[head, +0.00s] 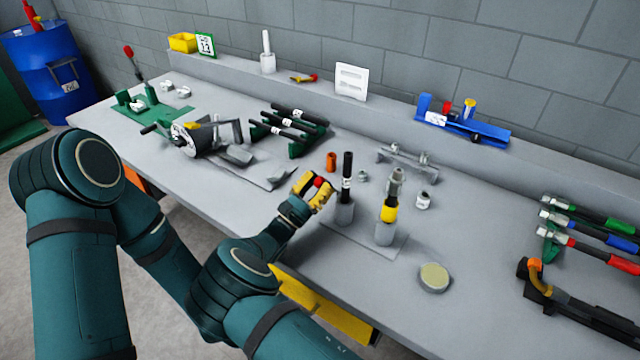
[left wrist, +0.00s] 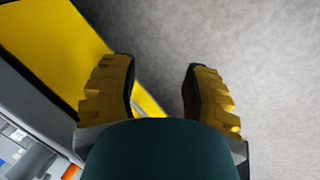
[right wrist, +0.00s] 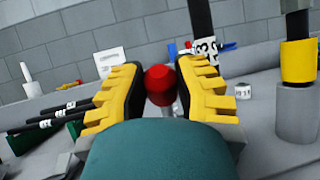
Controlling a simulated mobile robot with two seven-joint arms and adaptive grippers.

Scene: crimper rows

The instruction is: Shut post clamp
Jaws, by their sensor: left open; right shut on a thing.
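My right gripper (head: 316,187) is shut on a red knob (right wrist: 160,85), which sits between its yellow fingers in the right wrist view. A thin grey stem shows just below the knob; what it joins is hidden. A black post (head: 347,165) with a white label stands upright in a grey holder (head: 344,212), just right of the gripper. A second post with a yellow band (head: 389,210) stands to its right in another grey holder (head: 384,233). My left gripper (left wrist: 160,90) is open and empty, over the floor beside a yellow panel. I cannot tell the clamp's state.
A round beige disc (head: 434,277) lies in front of the posts. A grey bracket (head: 407,163) stands behind them. Black-handled tools (head: 290,126) lie on a rack to the left. Coloured-handled tools (head: 590,225) lie at the right. Bench between disc and right-hand tools is clear.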

